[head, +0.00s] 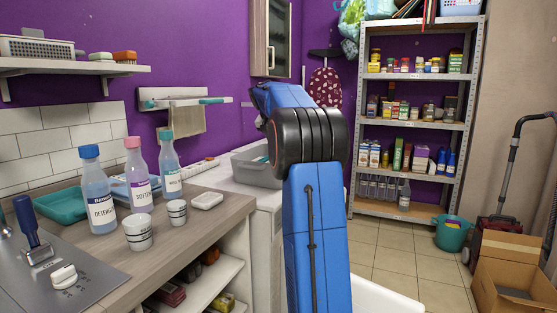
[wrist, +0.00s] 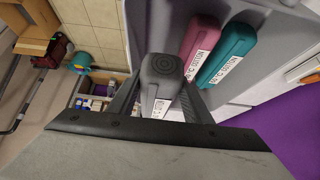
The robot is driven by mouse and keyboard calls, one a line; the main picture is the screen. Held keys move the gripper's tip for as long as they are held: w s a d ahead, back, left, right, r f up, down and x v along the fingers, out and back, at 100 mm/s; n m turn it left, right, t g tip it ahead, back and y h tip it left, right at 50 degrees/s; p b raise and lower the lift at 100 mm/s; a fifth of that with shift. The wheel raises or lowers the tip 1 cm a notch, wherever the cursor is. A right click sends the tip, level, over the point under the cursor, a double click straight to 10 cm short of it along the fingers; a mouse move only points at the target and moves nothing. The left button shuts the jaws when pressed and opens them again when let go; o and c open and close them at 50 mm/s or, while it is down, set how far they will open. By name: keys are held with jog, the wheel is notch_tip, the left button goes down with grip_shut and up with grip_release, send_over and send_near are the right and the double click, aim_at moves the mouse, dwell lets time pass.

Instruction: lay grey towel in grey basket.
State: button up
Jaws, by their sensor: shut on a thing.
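My gripper (wrist: 165,98) is shut on the grey towel (wrist: 160,82), a tight roll with a white label, its spiral end facing the wrist camera. In the head view the gripper and towel are hidden behind my blue arm. The grey basket (head: 256,172) stands on the white machine beyond the counter, partly hidden by the arm, with something teal inside. In the wrist view a pink roll (wrist: 200,38) and a teal roll (wrist: 226,55) lie side by side, right of the grey towel, in a grey area that looks like the basket. I cannot tell whether the held towel touches it.
Bottles (head: 98,190) and small white cups (head: 138,232) stand on the wooden counter (head: 225,182) left of my arm. A towel rail (head: 180,100) is on the purple wall. A storage rack (head: 412,125), teal bucket (head: 452,233) and cardboard box (head: 510,285) stand right.

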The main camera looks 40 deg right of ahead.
jog(key=shift+f, duration=2.25)
jog(key=shift+f, duration=0.65)
jog(key=o, duration=1.1)
jog(key=shift+c, duration=0.2)
jog(key=shift+r, duration=0.3)
jog(key=v, duration=1.2)
jog(key=shift+r, duration=0.3)
jog(key=shift+s, duration=0.1)
